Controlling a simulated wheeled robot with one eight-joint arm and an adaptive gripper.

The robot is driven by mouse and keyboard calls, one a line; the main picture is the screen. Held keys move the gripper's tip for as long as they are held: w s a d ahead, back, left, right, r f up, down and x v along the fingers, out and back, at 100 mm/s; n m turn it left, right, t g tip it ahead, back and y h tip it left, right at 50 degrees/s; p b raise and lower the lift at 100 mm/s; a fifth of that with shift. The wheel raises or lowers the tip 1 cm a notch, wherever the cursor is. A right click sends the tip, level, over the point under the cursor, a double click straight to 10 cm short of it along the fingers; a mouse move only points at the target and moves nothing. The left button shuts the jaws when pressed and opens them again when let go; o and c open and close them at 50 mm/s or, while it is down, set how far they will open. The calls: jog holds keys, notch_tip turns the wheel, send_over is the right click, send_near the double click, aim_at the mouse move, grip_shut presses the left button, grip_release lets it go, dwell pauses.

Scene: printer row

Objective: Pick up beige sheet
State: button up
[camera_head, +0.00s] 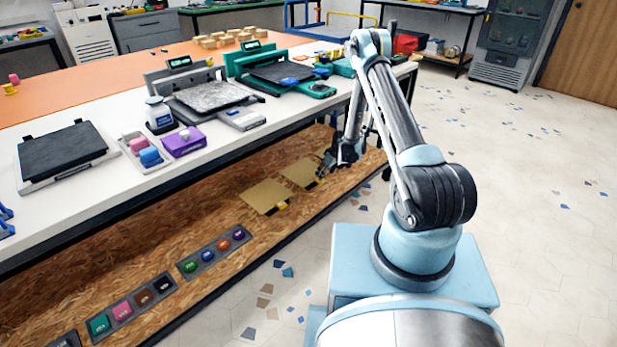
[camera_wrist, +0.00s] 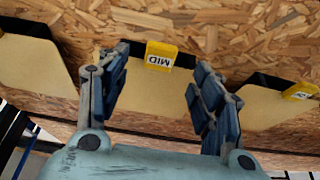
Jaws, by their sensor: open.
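Beige sheets lie on the chipboard shelf under the long table. In the head view one beige sheet (camera_head: 266,196) lies left of my gripper (camera_head: 334,166), and another (camera_head: 302,172) lies beside it. In the wrist view a middle beige sheet (camera_wrist: 152,98) shows between the fingers of my gripper (camera_wrist: 160,72), with a yellow tag (camera_wrist: 161,56) reading MID, upside down, at its edge. A left sheet (camera_wrist: 36,62) and a right sheet (camera_wrist: 254,108) lie either side. My gripper is open, with nothing held. Its height above the sheet is hard to tell.
The white tabletop (camera_head: 245,138) is above the shelf, its edge close to my arm. Trays of coloured ink tins (camera_head: 213,250) sit on the shelf to the left. Presses (camera_head: 210,98) stand on the table. The floor (camera_head: 520,150) at right is clear.

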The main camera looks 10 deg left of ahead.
jog(key=shift+x, duration=2.95)
jog(key=shift+a+r, duration=0.1)
jog(key=shift+a, duration=0.1)
jog(key=c, duration=1.3)
